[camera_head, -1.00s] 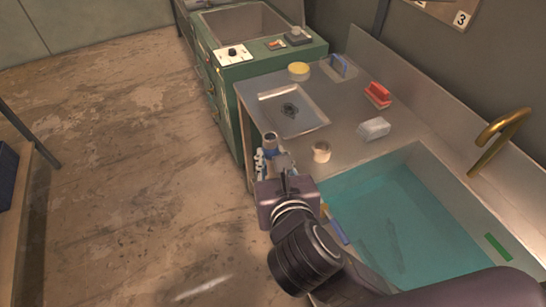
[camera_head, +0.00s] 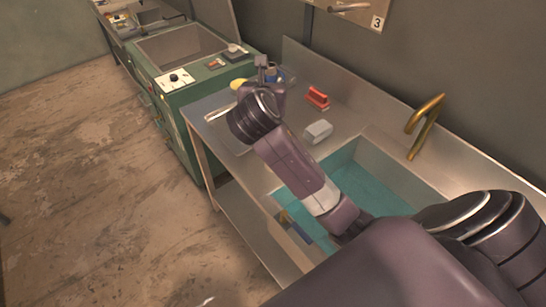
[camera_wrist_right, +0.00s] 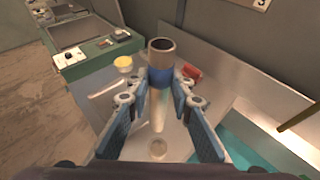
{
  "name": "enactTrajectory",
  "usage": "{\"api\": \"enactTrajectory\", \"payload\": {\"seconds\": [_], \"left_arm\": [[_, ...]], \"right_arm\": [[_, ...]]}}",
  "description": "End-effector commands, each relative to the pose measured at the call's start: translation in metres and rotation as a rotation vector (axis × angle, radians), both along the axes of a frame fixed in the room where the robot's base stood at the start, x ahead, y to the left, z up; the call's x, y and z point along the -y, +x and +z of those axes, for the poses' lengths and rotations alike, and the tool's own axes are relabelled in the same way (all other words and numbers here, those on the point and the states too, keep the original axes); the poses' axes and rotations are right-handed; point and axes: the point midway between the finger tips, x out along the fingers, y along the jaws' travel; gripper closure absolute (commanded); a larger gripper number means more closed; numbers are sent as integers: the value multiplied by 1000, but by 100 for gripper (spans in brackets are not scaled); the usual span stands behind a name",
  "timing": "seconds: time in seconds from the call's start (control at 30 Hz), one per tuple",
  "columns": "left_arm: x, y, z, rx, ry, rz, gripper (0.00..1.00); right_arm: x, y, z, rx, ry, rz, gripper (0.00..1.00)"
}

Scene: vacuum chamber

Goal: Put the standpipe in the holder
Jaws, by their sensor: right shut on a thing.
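My right gripper (camera_wrist_right: 160,94) is shut on the standpipe (camera_wrist_right: 161,57), a grey open-topped tube with a blue band and a paler lower part. In the wrist view the tube stands nearly upright between the blue finger pads. In the head view my right gripper (camera_head: 268,76) is above the far part of the steel counter, with the standpipe mostly hidden by it. My left gripper is not in view.
The steel counter holds a red brush-like item (camera_head: 317,97), a clear whitish block (camera_head: 318,131) and a yellow round container (camera_wrist_right: 122,63). A water-filled sink (camera_head: 365,190) with a brass tap (camera_head: 425,125) lies on the right. A green cabinet (camera_head: 190,98) adjoins the counter's far end.

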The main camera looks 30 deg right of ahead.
Motion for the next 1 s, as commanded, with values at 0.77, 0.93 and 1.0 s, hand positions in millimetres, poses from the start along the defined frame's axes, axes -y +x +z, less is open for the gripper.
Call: {"api": "enactTrajectory", "payload": {"seconds": [0.77, 0.93, 1.0], "left_arm": [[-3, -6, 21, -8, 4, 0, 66], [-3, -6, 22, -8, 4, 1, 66], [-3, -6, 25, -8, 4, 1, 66]], "right_arm": [[9, 1, -149, 1, -2, -19, 100], [9, 1, -165, -1, -2, -19, 100], [9, 1, -176, -3, -3, -19, 100]]}}
